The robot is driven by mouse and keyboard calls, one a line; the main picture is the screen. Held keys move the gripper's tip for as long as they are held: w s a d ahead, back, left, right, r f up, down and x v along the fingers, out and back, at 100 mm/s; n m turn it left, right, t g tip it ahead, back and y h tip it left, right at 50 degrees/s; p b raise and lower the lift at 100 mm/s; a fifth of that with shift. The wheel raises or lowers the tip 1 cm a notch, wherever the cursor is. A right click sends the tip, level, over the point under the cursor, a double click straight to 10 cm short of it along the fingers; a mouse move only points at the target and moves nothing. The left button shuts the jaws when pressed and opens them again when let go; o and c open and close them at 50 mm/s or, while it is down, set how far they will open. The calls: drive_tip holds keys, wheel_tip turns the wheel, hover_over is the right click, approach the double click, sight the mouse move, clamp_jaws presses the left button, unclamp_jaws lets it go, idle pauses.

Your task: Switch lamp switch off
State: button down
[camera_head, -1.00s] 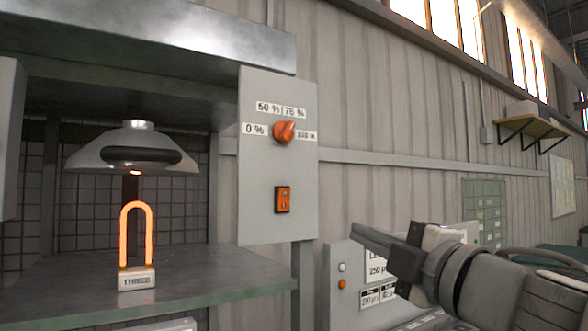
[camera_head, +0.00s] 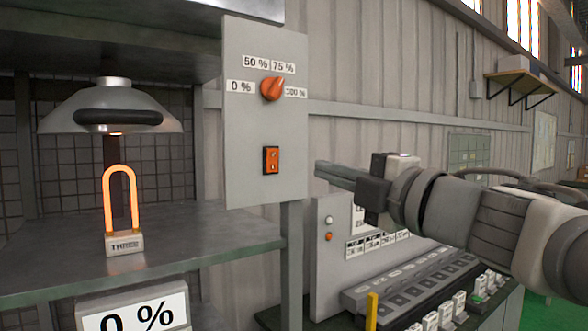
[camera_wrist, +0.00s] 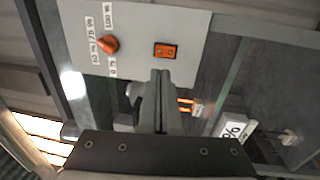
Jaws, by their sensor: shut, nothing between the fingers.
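The lamp switch (camera_head: 271,160) is a small orange rocker on the lower part of a grey panel (camera_head: 240,140); it also shows in the wrist view (camera_wrist: 166,50). My gripper (camera_head: 322,170) is shut and empty, to the right of the switch in the head view and apart from it. In the wrist view my fingertips (camera_wrist: 160,75) point towards the panel just below the switch. Which way the rocker is tipped is too small to tell.
An orange knob (camera_head: 273,88) with percent labels sits above the switch; it points towards the upper right. A display (camera_head: 138,315) reading 0 % is below the shelf. A control console (camera_head: 410,285) stands below my arm. The space before the panel is clear.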

sight(275, 153)
drive_tip(key=x, duration=1.1)
drive_tip(key=shift+w+a+r+p, duration=0.1)
drive_tip(key=shift+p, duration=0.3)
drive_tip(key=shift+w+r, duration=0.15)
drive_tip(key=shift+r, duration=0.05)
drive_tip(key=shift+f, duration=0.1)
